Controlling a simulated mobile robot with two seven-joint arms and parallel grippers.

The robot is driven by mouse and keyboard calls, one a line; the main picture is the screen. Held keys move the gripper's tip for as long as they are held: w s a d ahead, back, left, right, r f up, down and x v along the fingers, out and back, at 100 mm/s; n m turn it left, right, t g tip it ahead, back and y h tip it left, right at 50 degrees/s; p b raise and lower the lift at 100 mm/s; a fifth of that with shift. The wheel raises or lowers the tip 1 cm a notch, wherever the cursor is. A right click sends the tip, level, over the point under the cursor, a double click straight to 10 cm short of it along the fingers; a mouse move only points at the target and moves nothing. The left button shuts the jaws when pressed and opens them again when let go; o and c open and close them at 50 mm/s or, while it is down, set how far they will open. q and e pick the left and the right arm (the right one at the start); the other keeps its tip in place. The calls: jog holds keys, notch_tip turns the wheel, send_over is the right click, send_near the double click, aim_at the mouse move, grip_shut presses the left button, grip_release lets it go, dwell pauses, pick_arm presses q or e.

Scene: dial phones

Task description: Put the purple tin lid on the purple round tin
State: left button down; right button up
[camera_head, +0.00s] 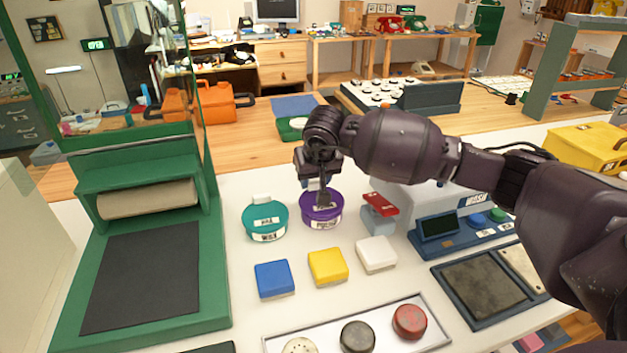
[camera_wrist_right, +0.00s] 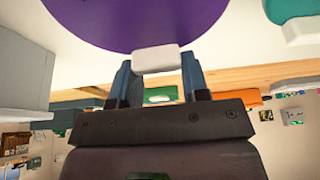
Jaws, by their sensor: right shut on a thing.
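The purple tin lid (camera_wrist_right: 150,20) shows large in the right wrist view, with a white tab at its edge. My right gripper (camera_wrist_right: 155,75) is shut on that tab, one dark blue finger on each side. In the head view the right gripper (camera_head: 317,183) is at the back edge of the lid, which is over the purple round tin (camera_head: 322,223). The lid and tin line up closely there; I cannot tell whether the lid is seated or slightly above. The tin's white label faces me. My left gripper is not in view.
A teal tin (camera_head: 265,221) stands close on the left. Blue (camera_head: 274,278), yellow (camera_head: 328,266) and white (camera_head: 376,253) blocks lie in front. A red-topped device (camera_head: 380,204) stands close on the right. A green press (camera_head: 140,270) stands at the left.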

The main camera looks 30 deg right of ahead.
jog(key=shift+f, duration=0.3)
jog(key=shift+f, duration=0.15)
jog(key=o, duration=0.9)
